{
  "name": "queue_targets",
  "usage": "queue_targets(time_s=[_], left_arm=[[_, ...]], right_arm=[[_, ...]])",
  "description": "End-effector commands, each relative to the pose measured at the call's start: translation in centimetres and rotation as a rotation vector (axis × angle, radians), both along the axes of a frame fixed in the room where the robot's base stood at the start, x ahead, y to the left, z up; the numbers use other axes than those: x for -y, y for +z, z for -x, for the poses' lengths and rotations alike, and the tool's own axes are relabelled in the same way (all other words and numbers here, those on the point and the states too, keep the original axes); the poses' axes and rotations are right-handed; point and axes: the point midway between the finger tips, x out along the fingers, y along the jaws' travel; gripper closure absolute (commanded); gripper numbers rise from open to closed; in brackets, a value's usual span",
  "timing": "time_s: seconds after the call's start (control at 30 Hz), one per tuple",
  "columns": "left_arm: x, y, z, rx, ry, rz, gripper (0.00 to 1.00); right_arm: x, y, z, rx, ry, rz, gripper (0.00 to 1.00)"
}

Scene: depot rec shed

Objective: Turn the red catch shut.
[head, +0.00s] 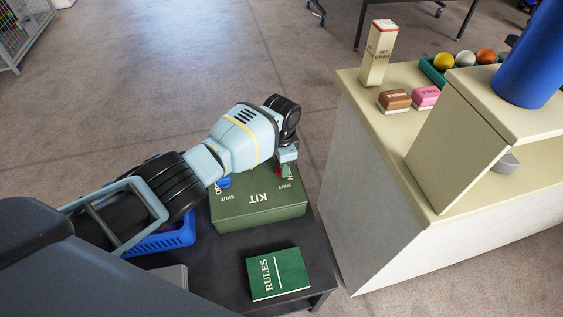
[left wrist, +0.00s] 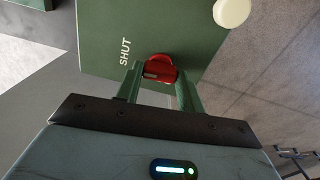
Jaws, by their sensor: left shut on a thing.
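The green KIT box (head: 262,213) stands on a dark table, with SHUT and partly hidden open-side lettering on its lid. The red catch (head: 279,171) is at the lid's right side, mostly hidden by my gripper in the head view. In the left wrist view the red catch (left wrist: 160,66) shows a round red base and a bar, with the word SHUT to its left. My left gripper (head: 286,161) is shut on the red catch, its two green fingers either side of the bar. A blue catch (head: 223,182) is at the lid's left side, partly behind my arm. My right gripper is not in view.
A green RULES book (head: 278,273) lies in front of the box. A blue basket (head: 172,240) is at left, partly under my arm. A pale counter (head: 385,190) stands right, holding a tall carton (head: 379,53), small boxes and a blue cylinder (head: 530,60). A cream knob (left wrist: 231,12) shows in the wrist view.

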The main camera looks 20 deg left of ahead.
Motion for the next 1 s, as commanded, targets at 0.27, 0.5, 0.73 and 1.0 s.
queue_targets(time_s=[0.27, 0.5, 0.73, 1.0], left_arm=[[0.03, -0.09, 0.10, -0.003, -0.090, 0.000, 0.85], [0.04, -0.07, 0.07, -0.002, -0.111, 0.001, 0.85], [0.05, -0.05, 0.06, -0.002, -0.111, 0.001, 0.85], [0.04, -0.02, 0.03, -0.001, -0.110, 0.001, 0.40]], right_arm=[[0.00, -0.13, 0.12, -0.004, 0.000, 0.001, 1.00], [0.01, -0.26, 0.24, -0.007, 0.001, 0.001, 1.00], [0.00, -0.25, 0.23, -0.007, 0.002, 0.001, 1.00], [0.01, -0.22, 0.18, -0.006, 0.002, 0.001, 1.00]])
